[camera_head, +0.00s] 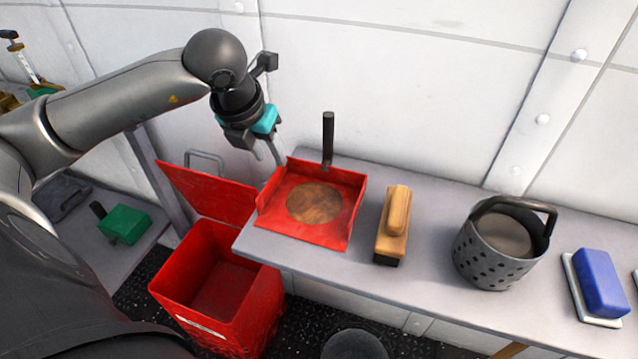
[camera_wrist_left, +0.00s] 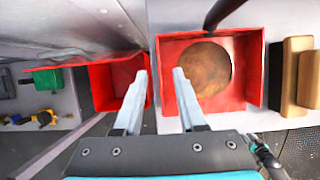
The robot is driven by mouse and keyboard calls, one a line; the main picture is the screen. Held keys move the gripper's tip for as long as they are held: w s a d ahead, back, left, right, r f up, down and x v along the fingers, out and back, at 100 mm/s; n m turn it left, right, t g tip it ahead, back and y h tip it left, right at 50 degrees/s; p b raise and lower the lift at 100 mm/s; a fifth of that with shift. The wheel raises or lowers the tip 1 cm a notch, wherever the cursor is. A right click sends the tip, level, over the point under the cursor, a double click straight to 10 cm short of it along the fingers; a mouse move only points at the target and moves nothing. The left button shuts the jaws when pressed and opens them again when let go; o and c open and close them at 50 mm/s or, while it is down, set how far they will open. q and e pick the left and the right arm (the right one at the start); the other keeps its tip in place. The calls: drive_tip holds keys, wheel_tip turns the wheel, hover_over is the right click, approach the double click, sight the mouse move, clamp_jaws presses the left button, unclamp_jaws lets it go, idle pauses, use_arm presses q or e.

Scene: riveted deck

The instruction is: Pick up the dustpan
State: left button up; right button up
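The dustpan (camera_head: 300,230) is a red, flat pan with raised walls, lying on the grey shelf at its left end. A brown round patch (camera_wrist_left: 203,70) sits in its middle. Its black handle (camera_head: 328,140) stands up at the back edge. My left gripper (camera_head: 277,152) is above the pan's back left corner, clear of the handle. In the left wrist view its two fingers (camera_wrist_left: 161,75) are apart with nothing between them. A dark part with teal (camera_wrist_left: 264,153) at that view's lower right may be my right gripper; its fingers are unclear.
A red bin (camera_head: 180,290) with its lid raised stands below the shelf's left end. A wooden-handled brush (camera_head: 396,215), a perforated metal basket (camera_head: 485,262) and a blue block on a white base (camera_head: 601,280) stand right of the pan. The riveted wall is close behind.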

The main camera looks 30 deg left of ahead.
sight(277, 169)
use_arm(q)
drive_tip(key=shift+w+f, duration=0.25)
drive_tip(key=shift+f, duration=0.35)
drive_tip(key=shift+w+a+f, duration=0.1)
drive_tip(key=shift+f, duration=0.1)
drive_tip(key=b+x, duration=0.1)
drive_tip(key=x, duration=0.3)
drive_tip(key=shift+f, duration=0.1)
drive_tip(key=shift+w+a+f, duration=0.15)
drive_tip(key=shift+w+f, duration=0.05)
drive_tip(key=shift+f, duration=0.15)
drive_tip(key=shift+w+f, duration=0.1)
drive_tip(key=shift+f, duration=0.05)
use_arm(e)
drive_tip(key=w, duration=0.2)
drive_tip(key=w+d, duration=0.1)
drive_tip(key=w, duration=0.1)
drive_tip(key=shift+f, duration=0.35)
use_arm(q)
drive_tip(key=shift+c, duration=0.2)
clamp_jaws()
use_arm(e)
drive_tip(key=shift+s, duration=0.1)
